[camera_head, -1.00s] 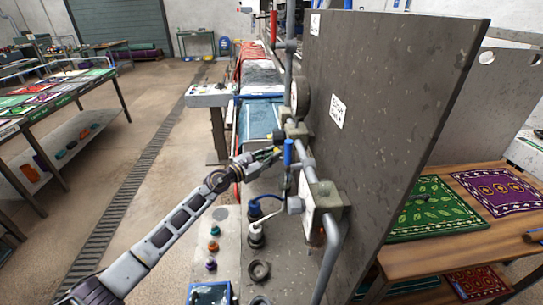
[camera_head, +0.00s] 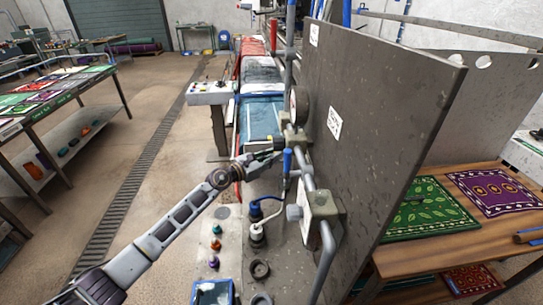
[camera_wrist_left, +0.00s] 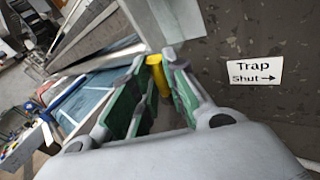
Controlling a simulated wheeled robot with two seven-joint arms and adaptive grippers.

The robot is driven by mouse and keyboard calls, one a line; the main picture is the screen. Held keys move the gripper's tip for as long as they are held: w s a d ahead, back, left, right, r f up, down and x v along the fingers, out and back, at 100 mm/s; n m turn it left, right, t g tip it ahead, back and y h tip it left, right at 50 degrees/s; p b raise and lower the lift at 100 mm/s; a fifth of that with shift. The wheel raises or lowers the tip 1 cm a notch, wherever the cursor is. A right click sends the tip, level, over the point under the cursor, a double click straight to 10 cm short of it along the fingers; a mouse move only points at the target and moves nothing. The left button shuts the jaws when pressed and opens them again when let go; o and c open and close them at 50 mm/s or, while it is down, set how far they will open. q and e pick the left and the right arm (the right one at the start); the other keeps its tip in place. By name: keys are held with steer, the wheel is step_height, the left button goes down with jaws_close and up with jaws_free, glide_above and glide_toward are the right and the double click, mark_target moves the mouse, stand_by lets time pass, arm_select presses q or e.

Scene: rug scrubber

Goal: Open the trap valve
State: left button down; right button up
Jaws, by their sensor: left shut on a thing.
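My left gripper (camera_head: 271,154) is at the upright pipework on the near side of the grey panel. In the left wrist view its green-padded fingers are shut on a yellow handle (camera_wrist_left: 158,74), whose end shows between them. A white label (camera_wrist_left: 255,72) on the panel reads "Trap Shut" with an arrow pointing right; it also shows in the head view (camera_head: 334,122). In the head view the fingers hide the yellow handle, and the valve body cannot be told apart. My right gripper is not in view.
A blue handle (camera_head: 287,161) stands just right of the gripper. A gauge (camera_head: 300,104) and pipe (camera_head: 306,172) run along the grey panel (camera_head: 380,100). Coloured knobs (camera_head: 214,245) lie below.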

arm_select(q)
steer(key=c, duration=1.4)
jaws_free()
steer(key=shift+c, duration=0.2)
steer(key=v, duration=1.2)
